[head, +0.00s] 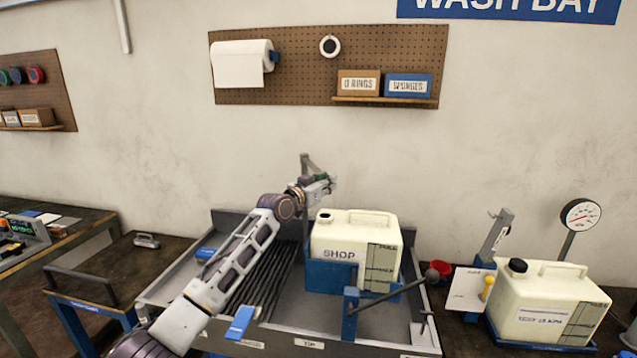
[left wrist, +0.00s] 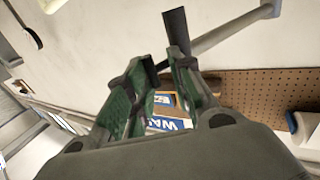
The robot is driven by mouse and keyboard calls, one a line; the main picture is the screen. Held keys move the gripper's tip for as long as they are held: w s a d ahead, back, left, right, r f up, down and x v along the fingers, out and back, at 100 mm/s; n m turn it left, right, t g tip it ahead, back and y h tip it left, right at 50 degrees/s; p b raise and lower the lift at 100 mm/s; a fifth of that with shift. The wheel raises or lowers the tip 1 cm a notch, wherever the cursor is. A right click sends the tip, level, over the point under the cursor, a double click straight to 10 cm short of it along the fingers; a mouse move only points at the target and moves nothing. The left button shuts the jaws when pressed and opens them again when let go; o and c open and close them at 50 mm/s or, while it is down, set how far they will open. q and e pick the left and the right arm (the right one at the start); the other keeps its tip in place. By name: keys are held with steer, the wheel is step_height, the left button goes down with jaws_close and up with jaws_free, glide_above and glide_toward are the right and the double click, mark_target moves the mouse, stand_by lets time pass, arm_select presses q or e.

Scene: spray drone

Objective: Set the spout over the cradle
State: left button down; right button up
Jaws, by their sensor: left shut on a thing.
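The spout is a grey pipe (head: 308,163) on a thin post behind the sink, beside the back left of the white jug. My left gripper (head: 328,184) is at its outer end, shut on it. In the left wrist view a grey bar (left wrist: 235,25) with a dark end piece (left wrist: 177,32) shows at the tips of the green-padded fingers (left wrist: 165,80); the exact contact is hard to see. The blue cradle (head: 330,278) stands in the sink tray and holds a white jug (head: 345,235) marked SHOP, its dark opening at the top left. My right gripper is out of view.
A blue stand (head: 350,312) with a dark ball-ended lever (head: 395,292) is in front of the cradle. A second white jug (head: 545,305) with a black cap and a round gauge (head: 580,215) are at the right. The wall behind carries a pegboard (head: 300,45).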

arm_select(q)
steer(key=shift+s+d+r, duration=0.2)
steer(key=shift+d+r, duration=0.3)
steer(key=shift+r, duration=0.35)
steer(key=c, duration=1.6)
jaws_free()
steer(key=shift+o, duration=0.4)
steer(key=shift+w+d+f, duration=0.55)
steer(key=shift+w+f, duration=0.15)
steer(key=a+v, duration=0.1)
steer(key=v, duration=1.1)
steer(key=shift+w+a, duration=0.1)
steer(key=shift+a, duration=0.05)
